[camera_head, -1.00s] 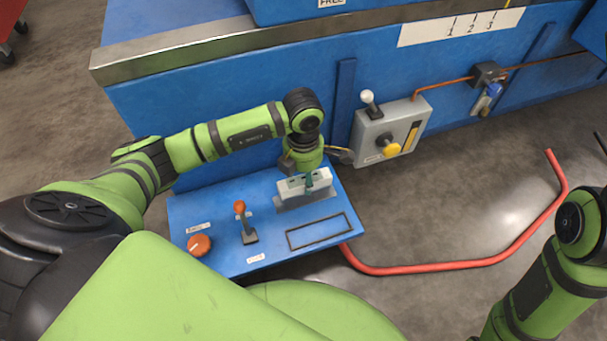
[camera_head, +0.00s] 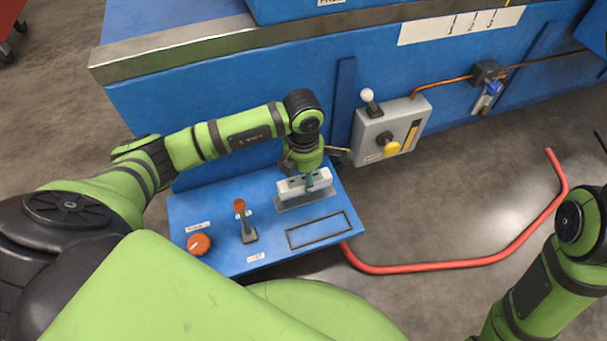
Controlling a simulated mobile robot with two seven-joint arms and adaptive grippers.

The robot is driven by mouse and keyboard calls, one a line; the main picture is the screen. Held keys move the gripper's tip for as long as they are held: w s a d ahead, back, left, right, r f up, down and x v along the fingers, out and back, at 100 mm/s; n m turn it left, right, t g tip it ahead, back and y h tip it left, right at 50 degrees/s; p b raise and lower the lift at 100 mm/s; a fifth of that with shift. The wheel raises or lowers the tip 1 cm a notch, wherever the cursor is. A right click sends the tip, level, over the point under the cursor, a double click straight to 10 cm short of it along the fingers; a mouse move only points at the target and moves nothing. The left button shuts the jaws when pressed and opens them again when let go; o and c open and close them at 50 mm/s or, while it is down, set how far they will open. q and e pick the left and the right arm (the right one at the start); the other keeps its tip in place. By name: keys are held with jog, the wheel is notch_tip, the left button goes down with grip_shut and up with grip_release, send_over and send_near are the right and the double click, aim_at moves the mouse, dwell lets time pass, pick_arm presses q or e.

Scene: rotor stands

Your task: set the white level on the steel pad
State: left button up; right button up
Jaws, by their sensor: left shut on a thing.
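The white level (camera_head: 322,179) is a small pale bar with dark marks at the far right part of the blue panel. My left gripper (camera_head: 308,185) is shut on its middle from above. The steel pad (camera_head: 292,204) is a grey strip on the panel, right under the level and partly hidden by it. I cannot tell whether the level touches the pad or hangs just above it. My right arm shows at the lower right, but its gripper is out of view.
The blue panel (camera_head: 222,240) carries an orange knob (camera_head: 199,244), an orange-topped lever (camera_head: 245,222) and a black outlined rectangle (camera_head: 318,230). A grey box (camera_head: 390,130) with levers is on the blue wall behind. A red pipe (camera_head: 440,267) runs along the floor at right.

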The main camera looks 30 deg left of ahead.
pick_arm(q)
jog(key=shift+f+b, duration=0.4)
jog(key=shift+f, duration=0.3)
jog(key=shift+f, duration=0.1)
jog(key=shift+f, duration=0.2)
jog(key=shift+f+b, duration=0.35)
jog(key=shift+b, duration=0.05)
jog(key=shift+f, duration=0.4)
dwell(1.3)
jog(key=o, duration=1.4)
